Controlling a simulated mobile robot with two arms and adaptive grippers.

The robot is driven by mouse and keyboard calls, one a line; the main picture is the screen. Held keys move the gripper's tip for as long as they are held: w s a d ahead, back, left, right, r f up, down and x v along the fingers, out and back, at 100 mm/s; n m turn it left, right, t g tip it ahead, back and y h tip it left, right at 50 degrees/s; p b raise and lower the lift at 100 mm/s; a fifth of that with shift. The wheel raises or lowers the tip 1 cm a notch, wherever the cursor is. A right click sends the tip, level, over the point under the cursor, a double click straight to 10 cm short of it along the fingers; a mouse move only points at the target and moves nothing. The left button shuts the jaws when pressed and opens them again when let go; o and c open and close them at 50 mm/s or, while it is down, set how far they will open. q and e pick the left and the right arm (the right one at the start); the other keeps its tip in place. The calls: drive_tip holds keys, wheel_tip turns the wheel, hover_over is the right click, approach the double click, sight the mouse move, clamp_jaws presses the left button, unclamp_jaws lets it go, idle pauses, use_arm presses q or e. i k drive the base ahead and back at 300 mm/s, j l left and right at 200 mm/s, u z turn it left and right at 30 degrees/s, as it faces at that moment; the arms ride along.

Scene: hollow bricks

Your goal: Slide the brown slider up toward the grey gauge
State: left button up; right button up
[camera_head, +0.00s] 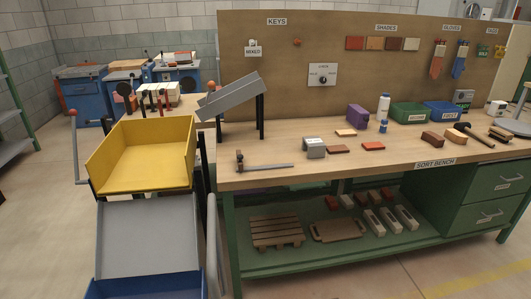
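A grey block-shaped piece with a dark opening (314,148) sits on the wooden bench top, left of the middle; it may be the grey gauge. A small brown upright piece (240,161) stands at the left end of a thin grey bar (268,167) lying near the bench's front left; it may be the brown slider. Neither of my grippers is in view.
The wooden bench (215,180) stands before a pegboard (350,80). A tilted grey chute (232,96) rises at its left end, beside a yellow tray (145,155). A purple block (357,116), bottles and boxes stand at the back. The bench's front middle is mostly clear.

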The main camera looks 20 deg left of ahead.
sight(240, 157)
drive_tip(key=i+l+z, duration=0.3)
drive_tip(key=i+l, duration=0.45)
drive_tip(key=i, duration=0.2)
